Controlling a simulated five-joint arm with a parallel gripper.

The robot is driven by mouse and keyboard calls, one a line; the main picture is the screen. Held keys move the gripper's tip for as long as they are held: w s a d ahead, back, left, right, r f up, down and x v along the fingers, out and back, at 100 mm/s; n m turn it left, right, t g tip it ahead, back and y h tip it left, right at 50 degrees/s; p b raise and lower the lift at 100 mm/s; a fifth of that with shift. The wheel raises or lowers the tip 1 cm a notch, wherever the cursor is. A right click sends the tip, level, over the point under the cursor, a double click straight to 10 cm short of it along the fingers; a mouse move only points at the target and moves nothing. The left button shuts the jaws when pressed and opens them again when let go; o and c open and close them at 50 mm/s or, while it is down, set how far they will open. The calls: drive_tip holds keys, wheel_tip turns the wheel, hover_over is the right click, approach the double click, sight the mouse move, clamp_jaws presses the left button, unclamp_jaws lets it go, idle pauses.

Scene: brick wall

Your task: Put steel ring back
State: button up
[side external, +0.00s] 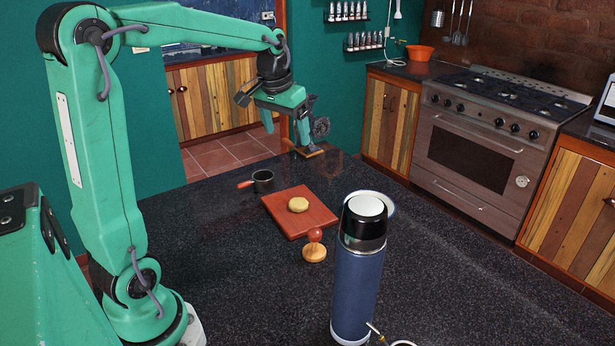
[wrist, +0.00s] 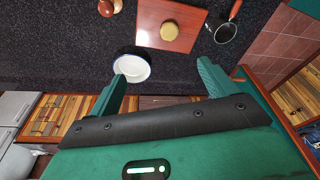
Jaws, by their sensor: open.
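No steel ring can be made out for certain. A partly cut-off, light loop-shaped thing (side external: 402,343) lies at the bottom edge of the side view, and I cannot tell what it is. A pale round patty (side external: 298,204) lies on a reddish wooden board (side external: 283,222); in the wrist view the patty (wrist: 169,31) and board (wrist: 143,30) show at the top. No ring shows around the patty. My gripper (side external: 286,128) is open and empty, above the counter's far side; in the wrist view its fingers (wrist: 160,72) are spread apart.
A wooden stamp (side external: 314,247) and a small pot (side external: 263,181) flank the board.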

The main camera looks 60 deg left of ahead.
drive_tip(key=s+d+f+m+t+h, duration=0.1)
drive_tip(key=s+d+f+m+t, duration=0.1)
drive_tip(key=s+d, duration=1.3)
drive_tip(key=shift+s+d+m+t, duration=0.25)
drive_tip(key=shift+s+m+t, duration=0.35)
drive_tip(key=shift+s+m, duration=0.35)
